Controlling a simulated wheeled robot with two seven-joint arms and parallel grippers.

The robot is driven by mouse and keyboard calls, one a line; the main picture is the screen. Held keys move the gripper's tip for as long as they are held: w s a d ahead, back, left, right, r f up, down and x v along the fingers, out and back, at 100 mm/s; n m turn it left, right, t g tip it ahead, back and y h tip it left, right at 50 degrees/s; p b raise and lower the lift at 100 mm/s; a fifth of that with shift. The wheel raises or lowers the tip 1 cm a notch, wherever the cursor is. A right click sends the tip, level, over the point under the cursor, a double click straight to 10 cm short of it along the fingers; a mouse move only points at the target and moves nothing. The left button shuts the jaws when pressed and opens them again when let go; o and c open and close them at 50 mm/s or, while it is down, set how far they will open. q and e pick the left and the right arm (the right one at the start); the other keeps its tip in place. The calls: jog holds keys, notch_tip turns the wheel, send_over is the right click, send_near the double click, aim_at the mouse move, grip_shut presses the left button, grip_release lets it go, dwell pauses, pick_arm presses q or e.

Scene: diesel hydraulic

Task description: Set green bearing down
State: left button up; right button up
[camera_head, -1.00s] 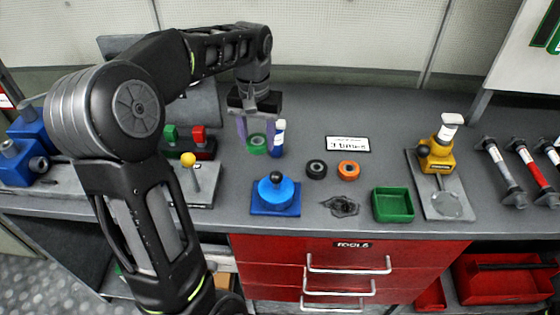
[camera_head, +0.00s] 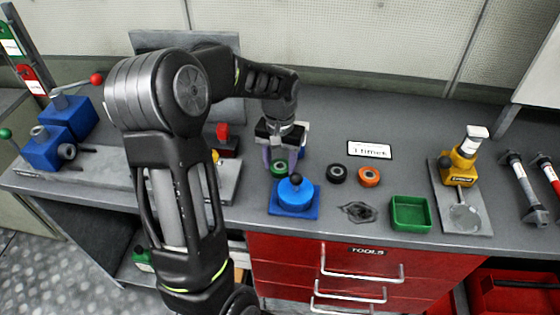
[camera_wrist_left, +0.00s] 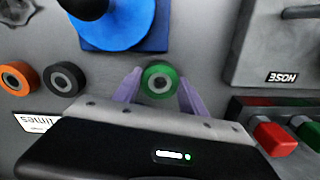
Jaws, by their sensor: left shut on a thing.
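The green bearing (camera_head: 279,167) is a small ring with a dark centre. My left gripper (camera_head: 278,162) is shut on it with purple fingers, just behind the blue round fixture (camera_head: 296,196) with a black knob. In the left wrist view the green bearing (camera_wrist_left: 159,79) sits between the fingertips (camera_wrist_left: 158,85), and the blue fixture (camera_wrist_left: 118,22) is apart from it. I cannot tell whether the bearing touches the bench. A black bearing (camera_head: 337,173) and an orange bearing (camera_head: 369,176) lie to the right. My right gripper is not in view.
A white label card (camera_head: 369,150) lies behind the bearings. Blue vise-like blocks (camera_head: 62,131) are at the far left.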

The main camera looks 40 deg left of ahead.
aim_at(280, 166)
pick_arm(q)
jog(key=shift+f, duration=0.2)
jog(key=o, duration=1.4)
jog(key=shift+r, duration=0.1)
jog(key=shift+r, duration=0.1)
notch_tip(280, 166, up, 12)
jog(key=shift+r+b, duration=0.1)
jog(key=shift+b, duration=0.45)
jog(key=shift+o, duration=0.5)
jog(key=shift+d, duration=0.1)
